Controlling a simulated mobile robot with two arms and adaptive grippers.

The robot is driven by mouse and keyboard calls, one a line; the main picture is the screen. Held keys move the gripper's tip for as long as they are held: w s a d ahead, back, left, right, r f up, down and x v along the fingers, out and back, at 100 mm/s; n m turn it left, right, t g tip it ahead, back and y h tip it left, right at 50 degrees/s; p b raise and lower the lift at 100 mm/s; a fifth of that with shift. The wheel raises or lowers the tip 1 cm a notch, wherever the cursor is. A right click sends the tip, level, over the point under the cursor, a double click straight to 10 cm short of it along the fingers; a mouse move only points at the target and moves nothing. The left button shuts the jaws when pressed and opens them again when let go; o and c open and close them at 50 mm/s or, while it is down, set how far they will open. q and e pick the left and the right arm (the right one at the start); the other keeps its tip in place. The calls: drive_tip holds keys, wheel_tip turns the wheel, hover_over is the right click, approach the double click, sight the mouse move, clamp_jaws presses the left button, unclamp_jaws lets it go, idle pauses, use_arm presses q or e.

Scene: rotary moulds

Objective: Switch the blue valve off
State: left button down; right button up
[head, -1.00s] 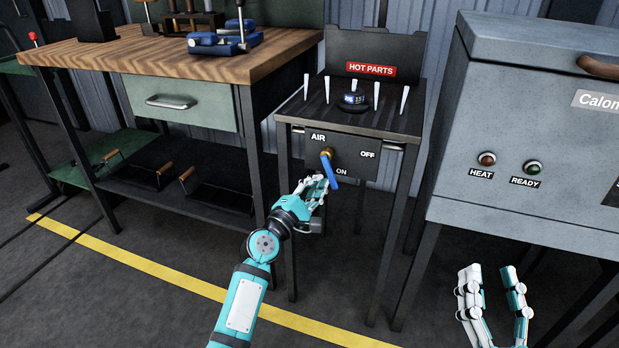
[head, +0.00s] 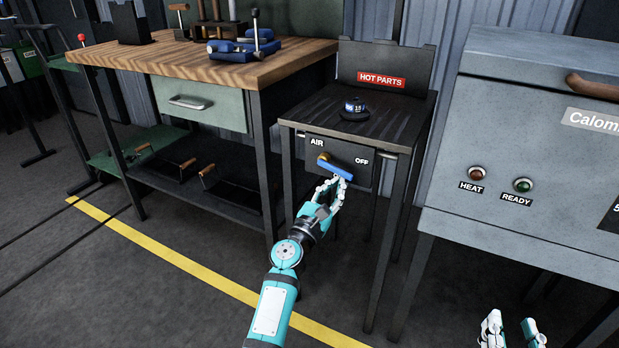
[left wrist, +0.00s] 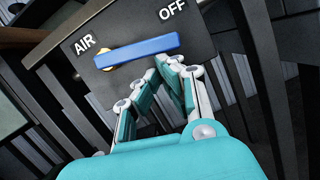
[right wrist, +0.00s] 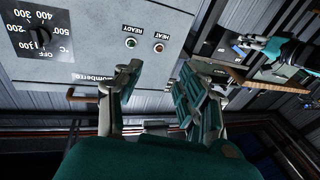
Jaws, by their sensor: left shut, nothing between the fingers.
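The blue valve handle (head: 335,170) turns on a brass stem (head: 323,158) on the dark AIR panel. It points right and slightly down in the head view, below the OFF label (head: 361,161). In the left wrist view the handle (left wrist: 137,50) lies nearly level, its free end just below OFF (left wrist: 172,10). My left gripper (head: 344,182) is shut and empty, directly under the handle's free end; its fingertips (left wrist: 169,62) are at the lower edge, and contact is hard to tell. The ON label is hidden. My right gripper (head: 513,318) is open and empty at the lower right.
The panel hangs on the HOT PARTS stand (head: 390,113), with a dark round part (head: 354,110) on top. A wooden workbench (head: 190,62) stands left, and a grey oven cabinet (head: 540,150) right. Floor before the stand is free, with a yellow line (head: 200,265).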

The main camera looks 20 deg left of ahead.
use_arm(q)
drive_tip(key=shift+d+r+p, duration=0.4)
drive_tip(key=shift+r, duration=0.1)
use_arm(e)
drive_tip(key=shift+s+d+f+g+h, duration=0.15)
drive_tip(key=shift+f+g, duration=0.35)
drive_tip(key=shift+f, duration=0.3)
drive_tip(key=shift+s+d+f+g+h, duration=0.1)
drive_tip(key=shift+d+f+g+h, duration=0.1)
drive_tip(key=shift+f+g, duration=0.45)
drive_tip(key=shift+s+d+f+g+h, duration=0.15)
drive_tip(key=shift+f+g, duration=0.2)
drive_tip(key=shift+f, duration=0.6)
drive_tip(key=shift+w, duration=0.1)
use_arm(q)
drive_tip(key=s+f+b, duration=0.4)
drive_tip(key=s+f, duration=0.2)
drive_tip(key=s, duration=0.3)
drive_tip(key=shift+s+a+f, duration=0.2)
drive_tip(key=shift+s, duration=0.2)
use_arm(e)
drive_tip(key=s+a+r+t+y, duration=0.1)
drive_tip(key=s+r+t+y, duration=0.1)
drive_tip(key=r+t, duration=0.3)
drive_tip(key=s+a+r+t+y, duration=0.1)
drive_tip(key=s+r+t, duration=0.2)
drive_tip(key=r, duration=0.7)
drive_tip(key=shift+a+t+y, duration=0.4)
drive_tip(key=shift+t, duration=0.8)
